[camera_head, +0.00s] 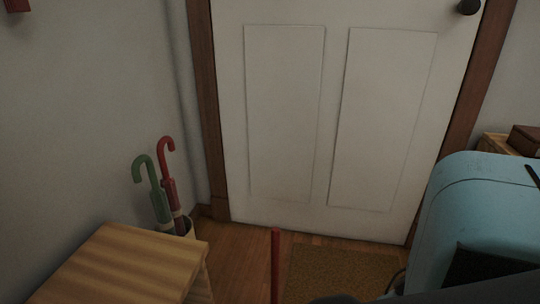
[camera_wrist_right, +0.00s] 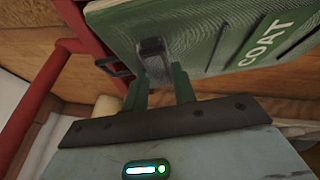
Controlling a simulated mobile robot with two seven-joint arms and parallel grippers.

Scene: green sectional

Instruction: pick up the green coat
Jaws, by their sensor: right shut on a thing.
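The green coat (camera_wrist_right: 215,40) fills the upper right of the right wrist view. It looks like a thick green block with a fine lined edge and the word COAT in pale letters. My right gripper (camera_wrist_right: 157,72) is shut on its near edge, with a dark grey clip-like part between the fingers. The far end of the coat runs out of the picture. The head view does not show the coat or my right gripper's fingers. My left gripper is in neither view.
Red bars (camera_wrist_right: 40,95) stand close left of my right gripper. In the head view are a striped wooden top (camera_head: 125,262), a green umbrella (camera_head: 155,185) and a red umbrella (camera_head: 172,185) in a holder, a red post (camera_head: 275,265), a brown mat (camera_head: 345,277) and a closed white door (camera_head: 335,120).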

